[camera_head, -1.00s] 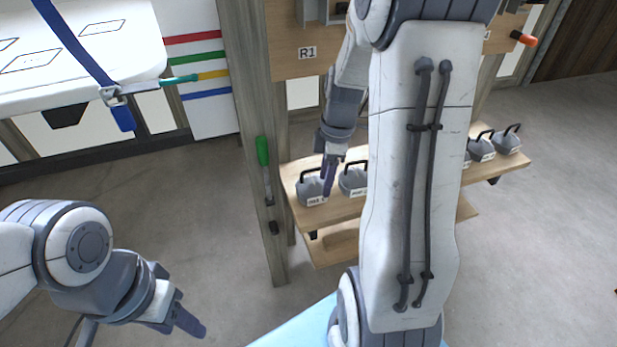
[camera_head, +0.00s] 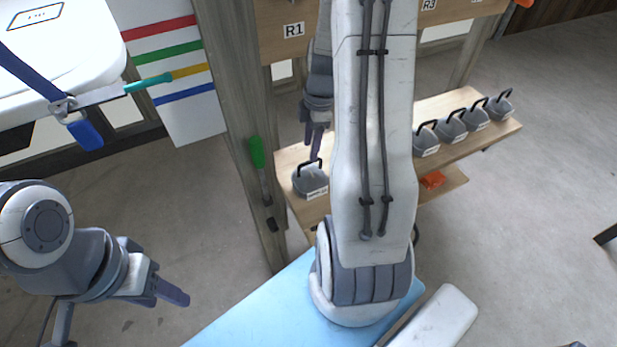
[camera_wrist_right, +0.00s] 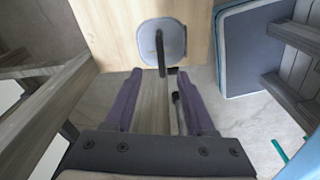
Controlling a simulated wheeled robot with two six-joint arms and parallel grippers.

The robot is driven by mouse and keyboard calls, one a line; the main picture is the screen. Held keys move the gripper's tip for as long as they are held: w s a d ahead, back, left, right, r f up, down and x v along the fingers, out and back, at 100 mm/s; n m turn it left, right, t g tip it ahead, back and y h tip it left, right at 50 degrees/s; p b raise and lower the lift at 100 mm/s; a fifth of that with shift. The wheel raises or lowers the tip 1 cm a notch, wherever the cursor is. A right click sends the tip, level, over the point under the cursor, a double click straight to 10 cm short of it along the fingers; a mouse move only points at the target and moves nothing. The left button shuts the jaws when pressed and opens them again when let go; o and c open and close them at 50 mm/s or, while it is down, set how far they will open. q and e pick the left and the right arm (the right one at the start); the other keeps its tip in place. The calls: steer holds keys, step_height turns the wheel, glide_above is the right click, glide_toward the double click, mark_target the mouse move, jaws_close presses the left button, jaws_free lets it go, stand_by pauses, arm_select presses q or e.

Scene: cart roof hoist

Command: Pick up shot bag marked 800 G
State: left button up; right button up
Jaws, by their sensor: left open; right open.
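Grey shot bags with black loop handles stand on a wooden shelf (camera_head: 437,105). The nearest bag (camera_head: 310,181) is at the shelf's left end; its white label is too small to read, so I cannot tell which bag is marked 800 G. My right gripper (camera_head: 314,142) is open just above this bag. In the right wrist view, a grey bag (camera_wrist_right: 175,38) lies ahead of the right gripper (camera_wrist_right: 160,75), its black handle in line with the gap between the open fingers. My left gripper (camera_head: 170,291) is open and empty over the floor at lower left.
Several more bags, one (camera_head: 425,142) beside my right arm, line the shelf's right part. An orange item (camera_head: 433,180) lies on a lower shelf. A wooden post (camera_head: 232,120) with a green-handled tool (camera_head: 257,152) stands left of the shelf. My right arm hides the shelf's middle.

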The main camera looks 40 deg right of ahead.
mark_target(310, 174)
steer(key=f+b, duration=0.1)
steer(key=f, duration=0.5)
steer(key=shift+a+f, duration=0.15)
steer(key=shift+a, duration=0.05)
jaws_close()
stand_by(1.2)
